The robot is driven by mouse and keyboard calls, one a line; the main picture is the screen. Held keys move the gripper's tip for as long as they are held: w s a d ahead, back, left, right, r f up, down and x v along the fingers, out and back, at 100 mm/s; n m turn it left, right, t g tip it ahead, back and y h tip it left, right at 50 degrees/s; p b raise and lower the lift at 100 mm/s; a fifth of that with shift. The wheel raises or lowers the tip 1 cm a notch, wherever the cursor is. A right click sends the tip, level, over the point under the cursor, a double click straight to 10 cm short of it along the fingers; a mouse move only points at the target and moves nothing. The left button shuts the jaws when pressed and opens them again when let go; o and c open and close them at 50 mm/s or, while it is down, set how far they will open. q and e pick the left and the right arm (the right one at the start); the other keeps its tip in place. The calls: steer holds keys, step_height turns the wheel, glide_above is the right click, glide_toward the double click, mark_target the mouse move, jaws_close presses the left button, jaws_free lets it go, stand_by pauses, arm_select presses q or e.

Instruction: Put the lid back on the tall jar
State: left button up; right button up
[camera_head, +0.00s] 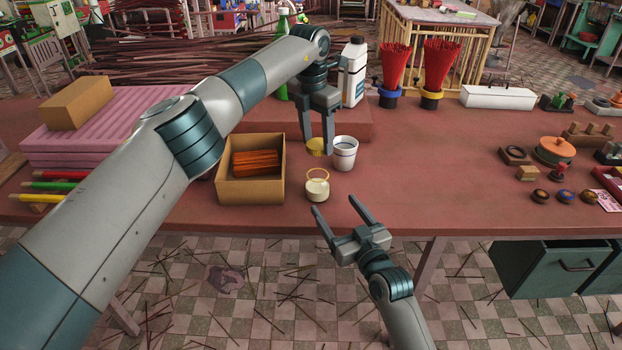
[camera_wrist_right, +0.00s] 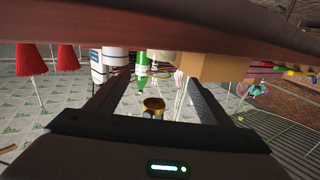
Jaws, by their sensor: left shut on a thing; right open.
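A yellow lid (camera_head: 315,147) is between the fingertips of my left gripper (camera_head: 318,139), which is shut on it. It is above and behind a small glass jar (camera_head: 317,189) with pale contents and a yellow rim, and apart from it. The jar stands upright and open near the table's front edge. My right gripper (camera_head: 340,214) is open and empty, low in front of the jar. The right wrist view is upside down and shows the jar (camera_wrist_right: 163,68) between the open fingers. A gold round thing in that view is unclear.
A white cup (camera_head: 345,154) stands close right of the jar. A cardboard box (camera_head: 267,191) of orange sticks is on its left. A white bottle (camera_head: 354,72) and a green bottle (camera_head: 283,35) stand behind. The table (camera_head: 430,175) right of the cup is clear.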

mark_target(318, 180)
arm_select(q)
steer(key=shift+w, duration=0.2)
arm_select(e)
steer(key=shift+w+a+r, duration=0.1)
steer(key=shift+w, duration=0.1)
arm_select(q)
steer(key=shift+s+d+r, duration=0.1)
steer(key=shift+s+r, duration=0.15)
steer(key=shift+s, duration=0.05)
arm_select(e)
steer(key=shift+s+r, duration=0.15)
steer(key=shift+s, duration=0.1)
arm_select(q)
steer(key=shift+w+f, duration=0.15)
arm_select(e)
steer(key=shift+w+a, duration=0.1)
steer(key=shift+w, duration=0.4)
steer(key=x, duration=1.1)
steer(key=shift+w, duration=0.1)
steer(key=c, duration=1.6)
arm_select(q)
steer(key=shift+f, duration=2.45)
steer(key=shift+f, duration=0.1)
steer(key=shift+f, duration=0.75)
